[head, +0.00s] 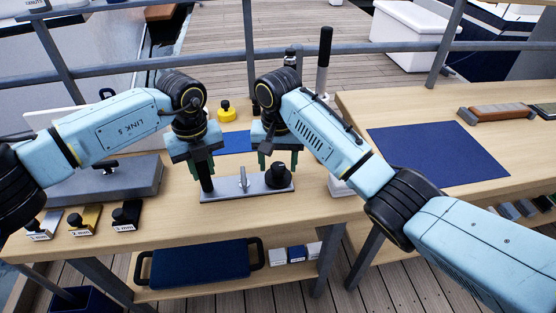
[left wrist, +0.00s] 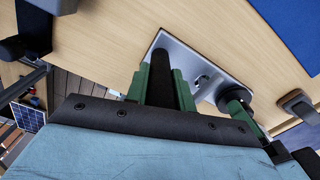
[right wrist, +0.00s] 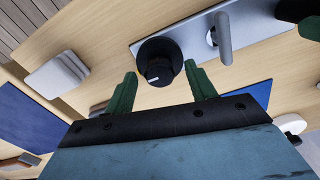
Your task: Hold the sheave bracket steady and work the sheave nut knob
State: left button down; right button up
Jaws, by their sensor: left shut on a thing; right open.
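The sheave bracket is a grey metal plate (head: 225,192) lying on the wooden bench, with a black upright handle (head: 207,184) at its left end and a small metal post (head: 243,178) near its middle. My left gripper (head: 203,166) is shut on the black handle, which also shows between the green fingers in the left wrist view (left wrist: 185,78). The sheave nut knob (head: 279,177) is round and black at the plate's right end. My right gripper (head: 281,160) is open above it. In the right wrist view the knob (right wrist: 160,62) appears just ahead of the gap between the fingers; contact is unclear.
Grey, yellow and black labelled blocks (head: 84,220) stand at the bench's front left, before a grey slab (head: 110,182). A yellow knobbed piece (head: 227,112) is behind. A blue mat (head: 425,153) lies on the right table. A white block (head: 341,186) stands right of the plate.

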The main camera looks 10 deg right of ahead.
aim_at(278, 166)
pick_arm(q)
jog(key=shift+f, duration=0.15)
pick_arm(e)
notch_tip(278, 166, up, 12)
dwell(0.5)
pick_arm(q)
jog(key=c, duration=1.1)
grip_release()
notch_tip(278, 166, up, 12)
jog(key=shift+r, duration=0.1)
